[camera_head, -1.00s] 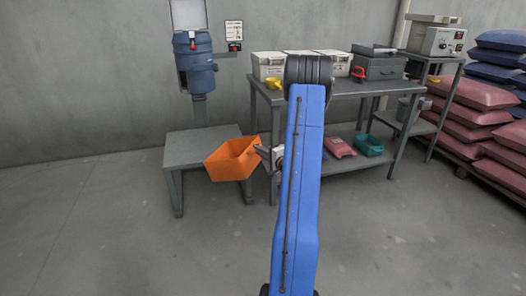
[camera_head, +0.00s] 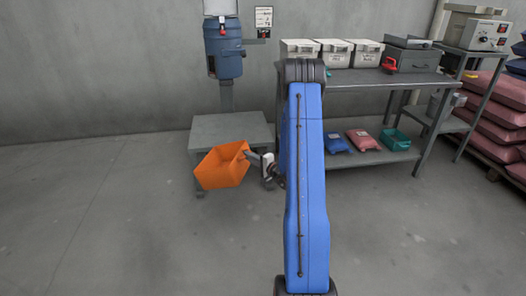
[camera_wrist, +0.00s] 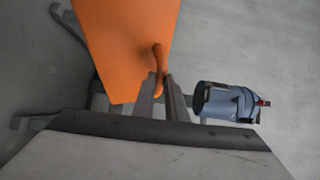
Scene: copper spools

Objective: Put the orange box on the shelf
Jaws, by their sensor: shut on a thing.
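The orange box (camera_head: 222,166) is an open-topped bin, held tilted in front of the small grey table in the head view. My gripper (camera_head: 250,158) is shut on its right side. In the wrist view the orange box (camera_wrist: 125,45) fills the upper middle, and my gripper (camera_wrist: 160,85) has its fingers closed at the box's curved orange handle. The shelf unit (camera_head: 425,88) stands at the right, with a top board and a lower board. My blue arm hides its left part.
The small grey table (camera_head: 235,130) stands behind the box, below a blue hopper (camera_head: 223,55). White bins (camera_head: 335,52) and a grey case (camera_head: 412,58) fill much of the shelf's top. Blue, red and teal items (camera_head: 395,138) lie on the lower board. Floor at left is clear.

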